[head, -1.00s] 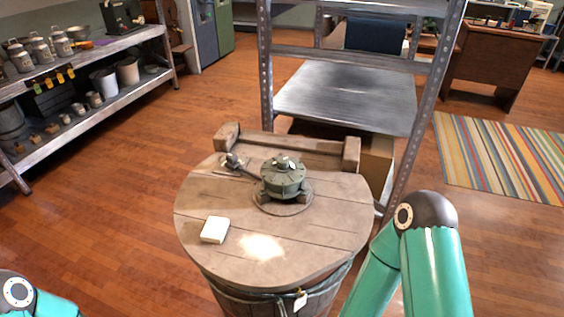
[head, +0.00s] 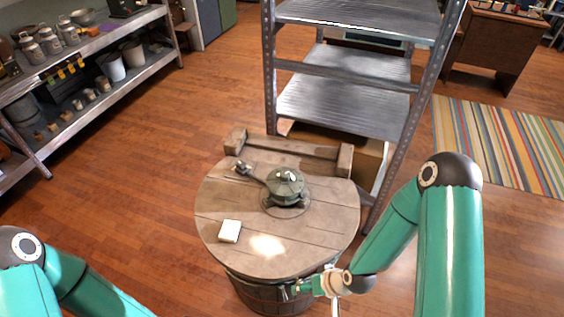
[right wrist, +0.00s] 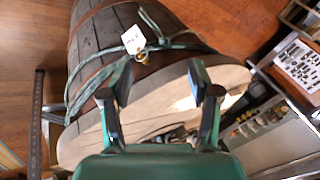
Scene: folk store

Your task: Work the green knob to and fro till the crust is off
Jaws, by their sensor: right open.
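A grey-green metal fitting (head: 285,187) stands on the round wooden barrel top (head: 222,207). An arm runs from it to the upper left and ends in a small knob-like end (head: 243,168). Which part is the green knob is unclear, and I cannot make out a crust. My right gripper (head: 290,291) is low at the barrel's front edge, apart from the fitting. In the right wrist view my right gripper (right wrist: 162,84) is open and empty, with the barrel's wooden side (right wrist: 100,45) beyond its fingers. My left arm shows at lower left, but its gripper is out of view.
A white block (head: 229,231) lies on the barrel top. A wooden beam (head: 290,147) runs along its back edge. A metal rack (head: 340,108) stands behind. A tag (right wrist: 133,39) and rope (right wrist: 95,87) hang on the barrel's side. Floor is clear at left.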

